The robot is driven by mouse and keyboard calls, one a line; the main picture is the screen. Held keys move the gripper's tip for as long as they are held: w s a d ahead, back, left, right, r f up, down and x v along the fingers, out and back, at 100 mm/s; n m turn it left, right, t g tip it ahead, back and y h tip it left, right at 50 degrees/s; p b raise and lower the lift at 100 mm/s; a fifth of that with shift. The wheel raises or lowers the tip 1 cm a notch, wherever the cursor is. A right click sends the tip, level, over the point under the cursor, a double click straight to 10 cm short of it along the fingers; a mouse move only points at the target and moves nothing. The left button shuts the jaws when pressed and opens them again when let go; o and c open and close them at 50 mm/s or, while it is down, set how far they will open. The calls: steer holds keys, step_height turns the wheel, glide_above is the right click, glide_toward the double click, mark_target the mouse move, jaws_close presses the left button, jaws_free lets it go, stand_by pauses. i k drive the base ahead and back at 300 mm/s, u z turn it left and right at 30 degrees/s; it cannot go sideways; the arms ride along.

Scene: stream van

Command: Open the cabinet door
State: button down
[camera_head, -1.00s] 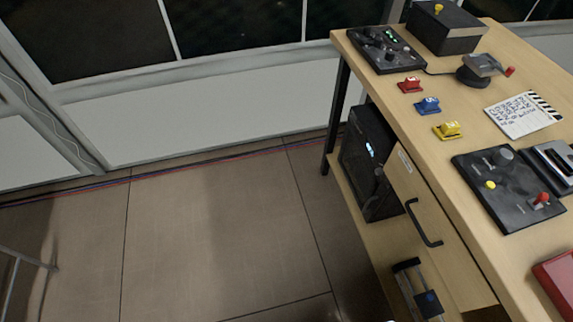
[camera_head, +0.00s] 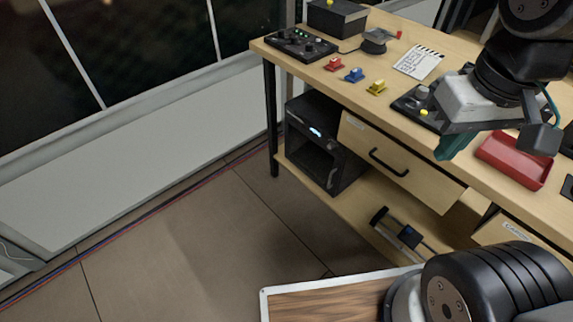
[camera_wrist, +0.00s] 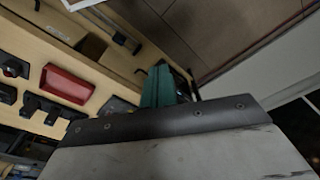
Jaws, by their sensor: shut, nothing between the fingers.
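A black box-shaped cabinet (camera_head: 334,117) stands on the lower shelf at the left end of the desk, with a small blue-white light on its front. Its front looks dark and recessed; I cannot tell whether its door is open or shut. My gripper (camera_head: 447,150) is shut and empty, its teal fingers pointing down near the desk's front edge. It is right of the cabinet and apart from it. In the wrist view the teal fingertips (camera_wrist: 158,86) show together, with a dark shape partly hidden behind them.
A wooden drawer (camera_head: 420,182) with a black handle (camera_head: 388,161) is beside the cabinet, under the desktop (camera_head: 310,65). A red tray (camera_head: 515,160), control panels and small coloured blocks lie on top. A black-and-silver device (camera_head: 402,230) is on the shelf. The floor (camera_head: 200,240) at left is clear.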

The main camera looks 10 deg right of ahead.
mark_target(334, 177)
steer(key=u, duration=0.5)
steer(key=k, duration=0.65)
steer(key=u, duration=1)
steer(key=i, duration=1.15)
steer(key=z, duration=0.8)
steer(key=i, duration=0.25)
steer(key=z, duration=0.3)
